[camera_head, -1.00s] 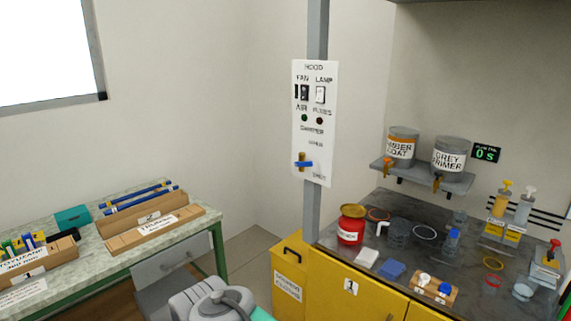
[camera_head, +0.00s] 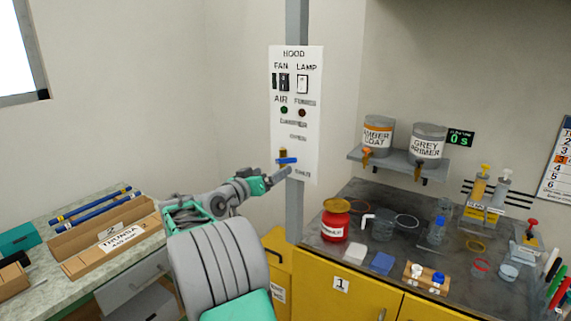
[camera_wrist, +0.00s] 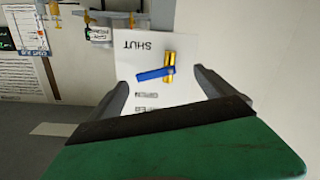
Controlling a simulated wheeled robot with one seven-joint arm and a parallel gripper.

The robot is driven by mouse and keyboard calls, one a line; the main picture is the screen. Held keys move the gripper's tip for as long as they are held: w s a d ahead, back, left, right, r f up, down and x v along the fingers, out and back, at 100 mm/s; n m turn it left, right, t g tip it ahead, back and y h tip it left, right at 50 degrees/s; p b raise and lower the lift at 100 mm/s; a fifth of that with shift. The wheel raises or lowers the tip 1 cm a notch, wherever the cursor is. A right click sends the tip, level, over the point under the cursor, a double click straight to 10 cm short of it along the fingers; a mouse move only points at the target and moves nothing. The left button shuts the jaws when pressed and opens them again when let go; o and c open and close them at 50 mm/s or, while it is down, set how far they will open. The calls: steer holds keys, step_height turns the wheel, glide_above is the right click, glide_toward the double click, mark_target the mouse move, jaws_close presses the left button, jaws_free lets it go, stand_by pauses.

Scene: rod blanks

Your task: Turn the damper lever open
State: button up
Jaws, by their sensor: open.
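The hood panel (camera_head: 290,70) is a white plate on a grey post, with FAN and LAMP switches and AIR and FUMES lamps. The blue damper lever (camera_head: 287,160) sits low on it, on a brass stem, lying almost level just above the SHUT label. My gripper (camera_head: 278,176) is just below and in front of the lever. In the wrist view, which shows the panel upside down, the blue lever (camera_wrist: 153,75) and brass part (camera_wrist: 169,67) lie between my two spread fingers (camera_wrist: 160,88). The fingers are open, and I see no contact with the lever.
A bench (camera_head: 345,212) with a red jar (camera_head: 335,226), cups and bottles stands right of the post. Two paint tanks (camera_head: 428,146) sit on a wall shelf. Open air surrounds the panel front.

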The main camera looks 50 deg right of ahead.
mark_target(285, 161)
steer(key=shift+g+h, duration=0.3)
steer(key=shift+h, duration=0.1)
steer(key=d, duration=0.2)
steer(key=d+p, duration=0.1)
steer(key=d, duration=0.2)
steer(key=d+r+p, duration=0.1)
steer(key=d, duration=0.2)
steer(key=shift+w+d, duration=0.15)
steer(key=shift+d, duration=0.15)
steer(key=shift+f, duration=0.1)
steer(key=c, duration=2.1)
steer(key=shift+o, duration=0.2)
steer(key=shift+a, duration=0.1)
